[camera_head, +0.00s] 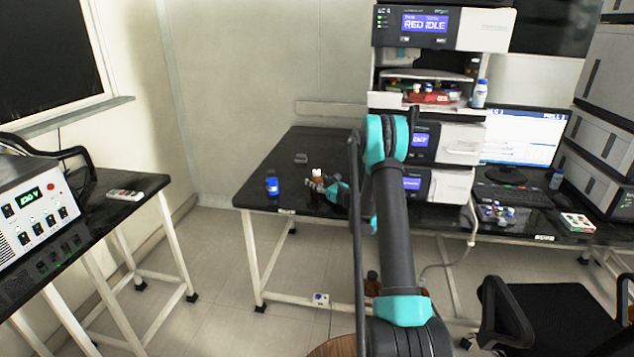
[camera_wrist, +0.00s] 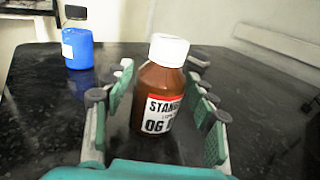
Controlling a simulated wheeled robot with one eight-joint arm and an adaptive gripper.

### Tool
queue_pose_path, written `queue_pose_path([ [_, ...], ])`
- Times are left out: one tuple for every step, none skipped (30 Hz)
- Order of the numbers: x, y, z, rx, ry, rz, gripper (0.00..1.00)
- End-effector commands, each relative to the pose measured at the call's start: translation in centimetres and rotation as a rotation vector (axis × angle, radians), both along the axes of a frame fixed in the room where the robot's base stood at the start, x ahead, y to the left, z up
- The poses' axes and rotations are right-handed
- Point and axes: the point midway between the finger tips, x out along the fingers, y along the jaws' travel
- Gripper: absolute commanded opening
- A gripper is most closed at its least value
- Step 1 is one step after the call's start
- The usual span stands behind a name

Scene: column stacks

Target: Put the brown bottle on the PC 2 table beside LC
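The brown bottle (camera_wrist: 160,92) with a white cap and a white-and-red label stands upright on the black table (camera_head: 262,193). In the head view the bottle (camera_head: 317,175) shows small at the tip of my gripper (camera_head: 322,184), with its lower part hidden. In the wrist view my gripper (camera_wrist: 163,105) is open, with one green-padded finger on each side of the bottle. A gap shows on the right side; on the left the finger is close to the bottle, and I cannot tell whether it touches.
A blue bottle (camera_wrist: 78,45) stands left of the brown bottle; it also shows in the head view (camera_head: 272,186). A small dark object (camera_head: 301,158) lies behind. Stacked instruments (camera_head: 440,140), a monitor (camera_head: 524,138) and a chair (camera_head: 550,315) are on the right.

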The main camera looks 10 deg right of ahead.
Motion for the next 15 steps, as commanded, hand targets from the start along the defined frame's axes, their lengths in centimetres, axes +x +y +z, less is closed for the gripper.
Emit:
queue_pose_path([
  [0.0,0.0,0.0,0.000,0.000,0.000,0.65],
  [0.0,0.0,0.0,0.000,0.000,0.000,0.65],
  [0.0,0.0,0.0,0.000,0.000,0.000,0.65],
  [0.0,0.0,0.0,0.000,0.000,0.000,0.65],
  [0.0,0.0,0.0,0.000,0.000,0.000,0.65],
  [0.0,0.0,0.0,0.000,0.000,0.000,0.65],
  [0.0,0.0,0.0,0.000,0.000,0.000,0.65],
  [0.0,0.0,0.0,0.000,0.000,0.000,0.65],
  [0.0,0.0,0.1,0.000,0.000,0.000,0.65],
  [0.0,0.0,0.1,0.000,0.000,0.000,0.65],
  [0.0,0.0,0.2,0.000,0.000,0.000,0.65],
  [-0.1,-0.2,0.3,0.000,0.000,-0.001,0.65],
  [-0.4,-0.3,0.3,0.000,0.000,-0.001,0.65],
  [-0.7,-0.6,0.3,0.000,0.000,-0.002,0.65],
  [-1.1,-0.9,0.3,0.000,0.000,-0.003,0.65],
])
